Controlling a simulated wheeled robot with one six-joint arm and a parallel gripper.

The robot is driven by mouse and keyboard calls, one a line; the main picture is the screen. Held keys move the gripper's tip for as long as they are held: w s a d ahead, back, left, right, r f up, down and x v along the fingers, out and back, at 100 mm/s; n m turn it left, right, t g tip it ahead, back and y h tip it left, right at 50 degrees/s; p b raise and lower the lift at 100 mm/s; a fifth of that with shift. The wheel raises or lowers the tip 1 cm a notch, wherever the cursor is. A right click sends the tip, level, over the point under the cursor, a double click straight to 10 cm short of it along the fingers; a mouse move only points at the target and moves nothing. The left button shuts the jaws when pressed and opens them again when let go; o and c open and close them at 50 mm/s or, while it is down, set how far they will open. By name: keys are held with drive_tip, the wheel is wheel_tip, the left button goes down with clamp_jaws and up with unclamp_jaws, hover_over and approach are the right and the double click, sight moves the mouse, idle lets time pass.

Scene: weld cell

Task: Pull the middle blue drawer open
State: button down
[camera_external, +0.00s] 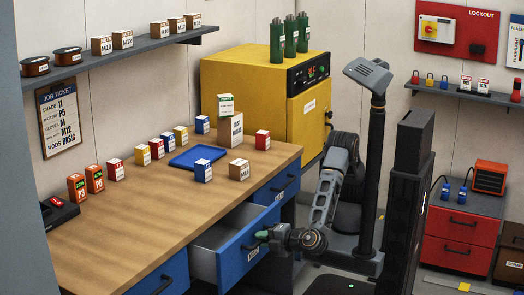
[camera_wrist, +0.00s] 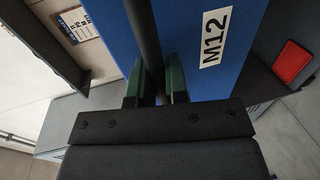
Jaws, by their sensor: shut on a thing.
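The middle blue drawer (camera_external: 232,262) stands pulled out from the wooden-topped workbench, and its grey inside shows. In the wrist view its blue front (camera_wrist: 245,45) carries an M12 label. My gripper (camera_external: 262,236) is at the drawer front, with green fingers. In the wrist view my gripper (camera_wrist: 156,82) has its two fingers on either side of the dark bar handle (camera_wrist: 145,35), shut on it. The far end of the handle runs out of that view.
The workbench top (camera_external: 130,225) holds small boxes and a blue tray (camera_external: 183,162). Another blue drawer (camera_external: 277,187) to the right is shut. A yellow cabinet (camera_external: 240,78) stands behind. A red drawer unit (camera_external: 450,240) stands at the right.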

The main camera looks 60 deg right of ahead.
drive_tip(key=f+v, duration=0.1)
drive_tip(key=v, duration=0.5)
drive_tip(key=shift+s+f+b, duration=0.15)
drive_tip(key=shift+b, duration=0.15)
drive_tip(key=c, duration=1.1)
unclamp_jaws()
drive_tip(key=shift+c, duration=0.2)
